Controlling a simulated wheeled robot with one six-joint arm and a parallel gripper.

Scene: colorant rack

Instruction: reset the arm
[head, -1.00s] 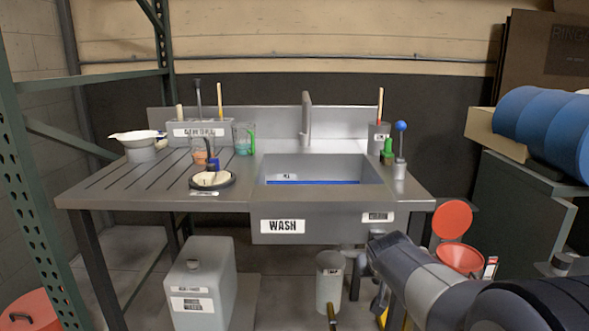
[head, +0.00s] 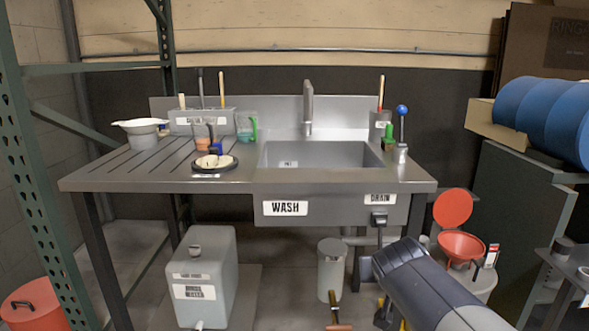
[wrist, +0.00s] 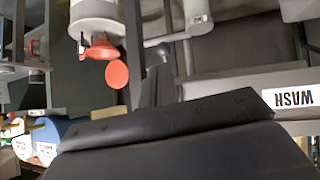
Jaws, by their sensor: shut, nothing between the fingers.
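My gripper (wrist: 154,88) shows in the wrist view as narrow dark fingers beyond a wide black housing. It is shut and empty. It points out over the floor, apart from the sink bench. In the head view my dark arm reaches in from the lower right, in front of the bench's right end. The gripper itself cannot be made out there.
The steel sink bench (head: 160,180) stands ahead, with cups and tools on top. A grey jug (head: 203,265) and a grey cylinder (head: 331,268) stand below. A red funnel (head: 461,247) is right of my arm. Green shelving (head: 35,165) stands left; blue drums (head: 540,115) lie right.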

